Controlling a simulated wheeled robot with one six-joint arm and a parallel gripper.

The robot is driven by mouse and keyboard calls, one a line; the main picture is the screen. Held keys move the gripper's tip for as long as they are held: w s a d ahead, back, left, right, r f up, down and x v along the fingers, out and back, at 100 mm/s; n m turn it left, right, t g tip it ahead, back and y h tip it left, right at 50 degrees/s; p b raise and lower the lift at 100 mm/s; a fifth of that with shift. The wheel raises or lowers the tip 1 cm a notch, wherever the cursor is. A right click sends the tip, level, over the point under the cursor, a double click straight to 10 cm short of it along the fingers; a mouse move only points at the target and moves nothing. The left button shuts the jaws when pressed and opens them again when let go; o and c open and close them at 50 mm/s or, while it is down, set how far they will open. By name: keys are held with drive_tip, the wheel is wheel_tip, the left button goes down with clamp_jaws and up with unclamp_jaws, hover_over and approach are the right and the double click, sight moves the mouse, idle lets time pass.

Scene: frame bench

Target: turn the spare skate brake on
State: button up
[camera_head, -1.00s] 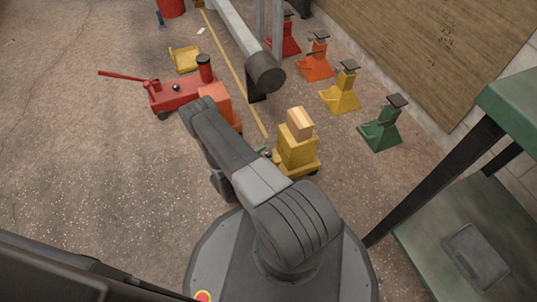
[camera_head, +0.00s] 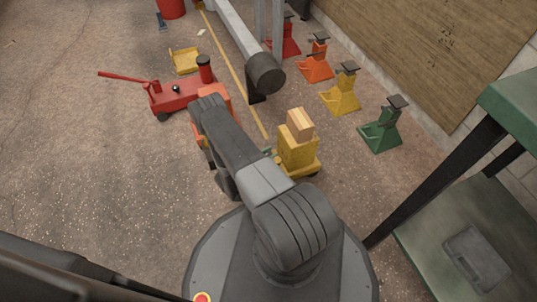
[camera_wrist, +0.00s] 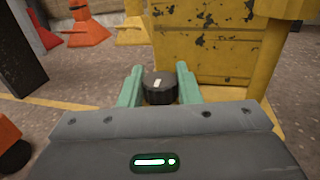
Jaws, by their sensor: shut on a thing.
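A yellow skate (camera_head: 297,153) with a wooden block (camera_head: 300,125) on top stands just right of my arm in the head view. In the wrist view its scuffed yellow body (camera_wrist: 215,45) fills the upper right. A round black knob (camera_wrist: 159,88) with a white mark sits in front of that body. My gripper (camera_wrist: 160,80) is shut on the knob, one green finger on each side. In the head view my arm hides most of the gripper and the knob.
An orange skate (camera_head: 215,98) is partly hidden behind my arm, with a red jack (camera_head: 180,94) beyond it. Red, orange, yellow and green stands (camera_head: 381,131) line the right. A green-topped bench (camera_head: 510,100) stands at the right. The floor at left is open.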

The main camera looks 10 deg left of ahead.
drive_tip(key=n+t+y, duration=0.2)
drive_tip(key=n+y, duration=0.1)
drive_tip(key=shift+d+t+y, duration=0.1)
drive_tip(key=shift+t+y, duration=0.2)
drive_tip(key=shift+y, duration=0.1)
drive_tip(key=shift+n+t+y, duration=0.5)
drive_tip(key=shift+n+y, duration=0.2)
drive_tip(key=shift+y, duration=0.3)
drive_tip(key=o, duration=1)
drive_tip(key=shift+c, duration=0.2)
drive_tip(key=shift+m+h, duration=0.3)
drive_tip(key=shift+h, duration=0.1)
